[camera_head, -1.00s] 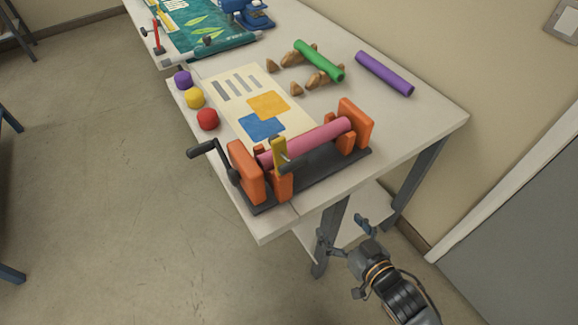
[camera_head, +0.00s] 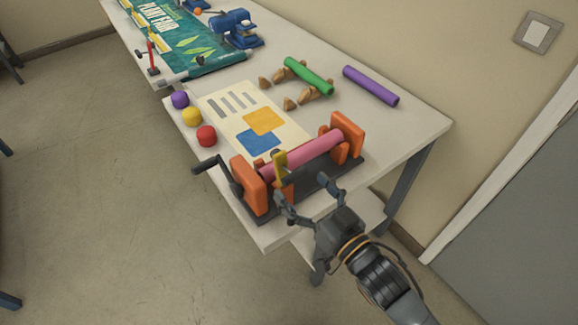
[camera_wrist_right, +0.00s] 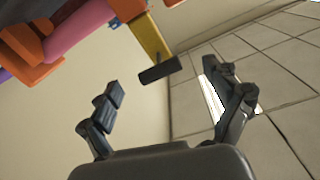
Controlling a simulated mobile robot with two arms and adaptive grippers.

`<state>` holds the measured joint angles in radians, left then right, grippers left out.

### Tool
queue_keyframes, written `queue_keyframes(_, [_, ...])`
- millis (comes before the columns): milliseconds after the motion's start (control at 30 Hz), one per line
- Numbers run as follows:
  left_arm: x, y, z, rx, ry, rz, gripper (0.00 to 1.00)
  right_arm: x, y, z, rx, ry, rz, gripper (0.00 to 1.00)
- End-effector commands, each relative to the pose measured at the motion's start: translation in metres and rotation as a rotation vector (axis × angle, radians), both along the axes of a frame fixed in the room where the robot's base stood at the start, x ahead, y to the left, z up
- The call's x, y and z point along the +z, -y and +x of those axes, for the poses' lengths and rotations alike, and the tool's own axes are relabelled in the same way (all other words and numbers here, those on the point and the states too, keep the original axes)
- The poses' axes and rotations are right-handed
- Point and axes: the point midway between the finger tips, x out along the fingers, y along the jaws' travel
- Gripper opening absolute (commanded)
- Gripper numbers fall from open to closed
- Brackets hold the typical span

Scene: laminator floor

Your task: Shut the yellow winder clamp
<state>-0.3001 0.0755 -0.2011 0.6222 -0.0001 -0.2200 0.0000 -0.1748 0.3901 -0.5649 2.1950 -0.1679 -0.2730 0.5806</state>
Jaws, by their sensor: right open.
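The winder (camera_head: 254,190) has orange end blocks, a dark base and a pink roll (camera_head: 312,153). Its yellow clamp (camera_head: 279,168) stands upright near the left end of the roll. In the right wrist view the yellow clamp (camera_wrist_right: 147,37) ends in a dark bar-shaped handle (camera_wrist_right: 160,70). My right gripper (camera_head: 305,187) is open and empty at the front edge of the winder, close to the clamp. In the right wrist view the handle lies ahead of and between the open fingers (camera_wrist_right: 168,98), apart from both. My left gripper is not in view.
A black crank (camera_head: 215,168) sticks out at the winder's left. A poster sheet (camera_head: 235,105) lies behind the winder. Green (camera_head: 308,76) and purple (camera_head: 371,86) rolls lie further back. Red (camera_head: 206,136), yellow and purple knobs line the table's left edge.

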Motion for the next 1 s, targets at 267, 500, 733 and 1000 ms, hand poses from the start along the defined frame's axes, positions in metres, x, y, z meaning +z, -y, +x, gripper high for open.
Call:
queue_keyframes(267, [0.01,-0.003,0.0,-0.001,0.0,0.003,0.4,0.001,-0.024,0.036,-0.001,0.001,0.0,0.9])
queue_keyframes(500, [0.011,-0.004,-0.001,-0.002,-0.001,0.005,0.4,0.0,-0.029,0.043,-0.001,-0.001,-0.001,0.9])
queue_keyframes(733, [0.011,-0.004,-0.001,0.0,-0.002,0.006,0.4,-0.001,-0.028,0.042,-0.001,-0.001,-0.001,0.8])
queue_keyframes(1000, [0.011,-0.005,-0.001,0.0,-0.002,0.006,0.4,-0.001,-0.028,0.042,-0.001,-0.001,-0.001,0.25])
